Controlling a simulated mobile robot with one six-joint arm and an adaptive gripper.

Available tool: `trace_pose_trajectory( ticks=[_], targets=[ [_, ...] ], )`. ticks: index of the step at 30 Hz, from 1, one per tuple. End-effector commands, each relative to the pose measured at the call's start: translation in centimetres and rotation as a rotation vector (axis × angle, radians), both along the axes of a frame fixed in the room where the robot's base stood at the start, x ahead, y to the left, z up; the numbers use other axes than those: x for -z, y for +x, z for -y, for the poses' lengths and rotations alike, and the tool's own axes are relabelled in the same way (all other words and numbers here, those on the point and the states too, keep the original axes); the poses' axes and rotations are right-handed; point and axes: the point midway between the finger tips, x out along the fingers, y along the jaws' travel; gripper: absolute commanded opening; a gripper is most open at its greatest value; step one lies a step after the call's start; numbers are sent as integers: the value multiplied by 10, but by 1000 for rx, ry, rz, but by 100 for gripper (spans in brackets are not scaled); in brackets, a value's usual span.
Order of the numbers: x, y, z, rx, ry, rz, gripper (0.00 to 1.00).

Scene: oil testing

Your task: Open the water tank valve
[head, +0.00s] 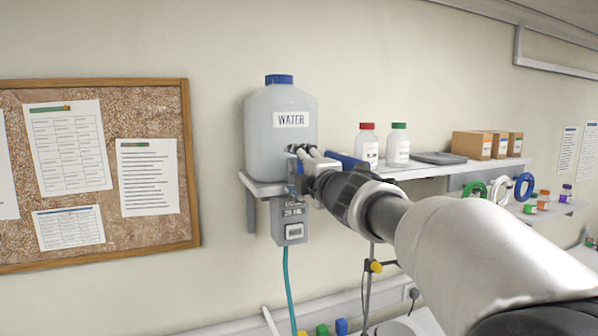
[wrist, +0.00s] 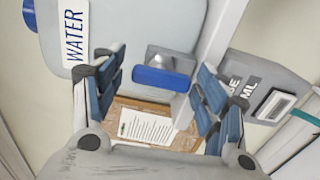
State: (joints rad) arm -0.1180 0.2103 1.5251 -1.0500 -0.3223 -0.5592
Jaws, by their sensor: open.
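The water tank (head: 272,145) is a translucent jug with a blue cap and a WATER label, standing on the left end of the wall shelf. It also shows in the wrist view (wrist: 140,22), turned on its side. The valve has a blue handle (wrist: 163,78) on a grey body (wrist: 167,57) at the tank's lower part. My gripper (wrist: 160,68) is open, its blue-padded fingers to the left and right of the handle, apart from each other. No contact with the handle is clear.
A grey dosing box (head: 290,220) with a teal tube (head: 289,285) hangs below the tank. Red- and green-capped bottles (head: 367,148) (head: 398,147) and cardboard boxes (head: 472,145) stand farther right on the shelf (head: 425,170). A corkboard (head: 150,100) hangs at left.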

Motion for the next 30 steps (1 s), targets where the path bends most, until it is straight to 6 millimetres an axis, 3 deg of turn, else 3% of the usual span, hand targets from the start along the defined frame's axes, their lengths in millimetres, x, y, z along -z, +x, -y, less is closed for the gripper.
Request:
trace_pose_trajectory(
  ticks=[5, 18, 24, 30],
  targets=[
    [-1, -11, 5, 1, -1, 0, 67],
    [-1, -92, 38, 1, -1, 3, 67],
    [0, -109, 46, 1, -1, 0, 67],
    [0, -111, 46, 0, 0, 0, 67]
  ],
)
